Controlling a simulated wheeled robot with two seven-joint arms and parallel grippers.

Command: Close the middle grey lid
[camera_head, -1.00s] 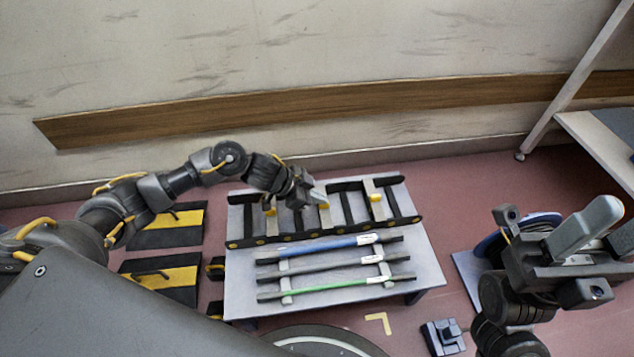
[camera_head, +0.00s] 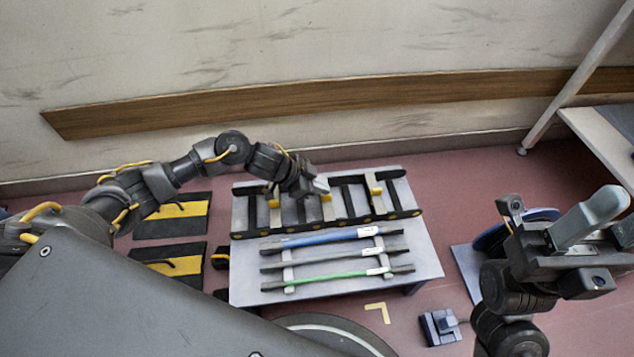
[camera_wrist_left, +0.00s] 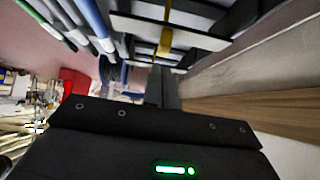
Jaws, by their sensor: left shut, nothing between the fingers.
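A black rack (camera_head: 392,215) with crossbars lies along the back of a grey table (camera_head: 425,262). Three pale grey lids with yellow handles sit across it: left (camera_head: 275,217), middle (camera_head: 326,211) and right (camera_head: 377,204). My left gripper (camera_head: 320,185) is shut and empty, just above and behind the middle lid's yellow handle. I cannot tell contact or the lid's angle. In the left wrist view the shut fingers (camera_wrist_left: 164,86) point at a yellow handle (camera_wrist_left: 165,40) on the rack. My right gripper (camera_head: 590,220) is at the right, away from the table; its opening is unclear.
Blue (camera_head: 320,239), grey (camera_head: 330,259) and green (camera_head: 325,281) rods lie along the front of the table. Black and yellow mats (camera_head: 172,217) lie on the floor at left. A wall with a wooden rail (camera_head: 300,103) stands behind.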

